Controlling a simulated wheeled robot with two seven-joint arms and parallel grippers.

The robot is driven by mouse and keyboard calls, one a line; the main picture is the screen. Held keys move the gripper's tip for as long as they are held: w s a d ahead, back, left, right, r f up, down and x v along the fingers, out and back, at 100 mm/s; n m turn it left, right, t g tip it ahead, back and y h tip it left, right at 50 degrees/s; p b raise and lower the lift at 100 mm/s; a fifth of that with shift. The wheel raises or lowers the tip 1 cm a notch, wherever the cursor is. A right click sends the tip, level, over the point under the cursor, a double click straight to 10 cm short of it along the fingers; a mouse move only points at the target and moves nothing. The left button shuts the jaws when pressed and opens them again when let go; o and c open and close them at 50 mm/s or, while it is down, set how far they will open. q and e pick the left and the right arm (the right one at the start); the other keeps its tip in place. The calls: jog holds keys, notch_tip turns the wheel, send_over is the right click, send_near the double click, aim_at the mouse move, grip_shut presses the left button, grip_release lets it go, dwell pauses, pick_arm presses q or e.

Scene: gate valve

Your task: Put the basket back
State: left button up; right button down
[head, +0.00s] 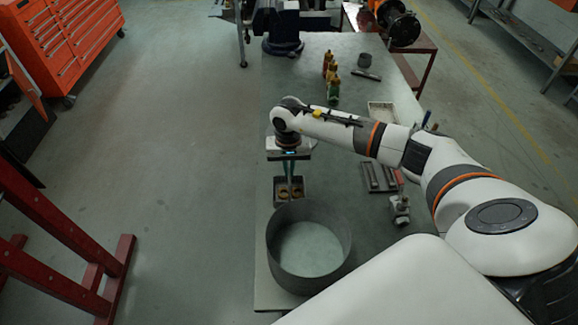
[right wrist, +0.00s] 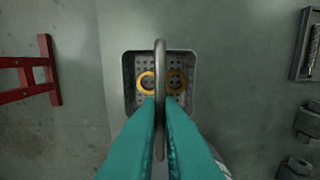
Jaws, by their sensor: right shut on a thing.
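The basket (right wrist: 130,72) is a small grey perforated box with a tall hoop handle (right wrist: 160,60). Two brass rings (right wrist: 147,82) lie inside it. In the head view the basket (head: 278,194) is at the left edge of the bench, just beyond a wide round grey tub (head: 310,281). My right gripper (head: 290,195) points down over the basket, and in the right wrist view its teal fingers (right wrist: 161,105) are shut on the handle. I cannot tell whether the basket touches the bench. My left gripper is not in view.
The bench (head: 330,180) has bottles (head: 332,88), a white tray (head: 382,112), a dark tray with bars (head: 379,177) and a small metal vise-like part (head: 400,209) on its right side. A red steel frame (head: 60,265) stands on the floor at left.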

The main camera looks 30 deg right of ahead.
jog(key=shift+f, duration=0.5)
jog(key=shift+f+b, duration=0.1)
jog(key=shift+b, duration=0.2)
jog(key=c, duration=1.6)
grip_release()
jog(key=shift+r+p, duration=0.3)
jog(key=shift+p, duration=0.05)
notch_tip(320, 180, up, 12)
jog(key=b, duration=0.4)
jog(key=shift+b, duration=0.3)
